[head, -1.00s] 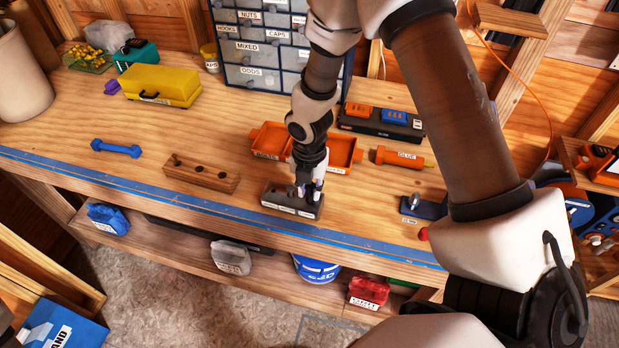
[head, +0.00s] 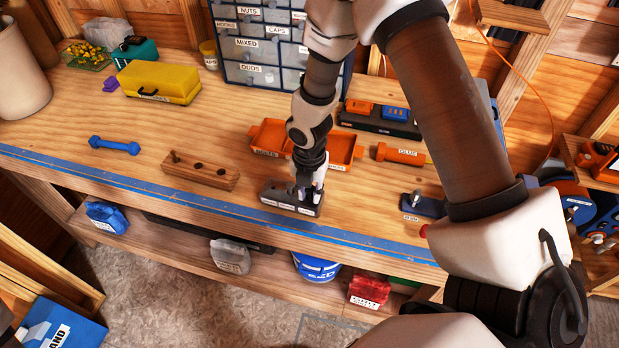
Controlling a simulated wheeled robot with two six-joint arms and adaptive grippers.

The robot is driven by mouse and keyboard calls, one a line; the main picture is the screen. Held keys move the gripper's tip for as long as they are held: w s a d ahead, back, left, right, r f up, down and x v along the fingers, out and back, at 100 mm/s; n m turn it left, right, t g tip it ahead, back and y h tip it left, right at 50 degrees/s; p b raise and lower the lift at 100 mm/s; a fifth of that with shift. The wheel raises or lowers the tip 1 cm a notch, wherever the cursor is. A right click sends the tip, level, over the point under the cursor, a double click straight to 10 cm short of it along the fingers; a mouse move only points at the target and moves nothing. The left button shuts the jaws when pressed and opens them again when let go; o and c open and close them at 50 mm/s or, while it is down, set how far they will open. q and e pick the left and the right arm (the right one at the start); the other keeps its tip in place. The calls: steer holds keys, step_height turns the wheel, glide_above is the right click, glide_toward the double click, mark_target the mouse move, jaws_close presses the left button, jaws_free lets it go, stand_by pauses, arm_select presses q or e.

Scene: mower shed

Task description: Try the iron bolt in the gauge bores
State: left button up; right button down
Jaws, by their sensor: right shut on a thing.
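My right gripper (head: 306,197) points down at the right end of the dark grey gauge block (head: 283,192), which lies near the bench's front edge and has pale labels along its front. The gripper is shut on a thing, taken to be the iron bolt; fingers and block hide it. I cannot tell whether its tip is inside a bore. A wooden block (head: 203,176) with dark holes stands left of the gauge block, with a small peg upright at its left end. My left gripper is not in view.
Orange trays (head: 342,152) stand close behind the gauge block. An orange glue tube (head: 401,154) and a dark blue fixture (head: 424,206) lie to the right. A blue dumbbell-shaped piece (head: 114,146) and yellow box (head: 160,82) are left. The front left bench top is clear.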

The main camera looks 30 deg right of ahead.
mark_target(309, 192)
steer(key=shift+f, duration=0.15)
steer(key=c, duration=0.9)
jaws_free()
step_height(309, 192, up, 12)
steer(key=shift+r, duration=0.1)
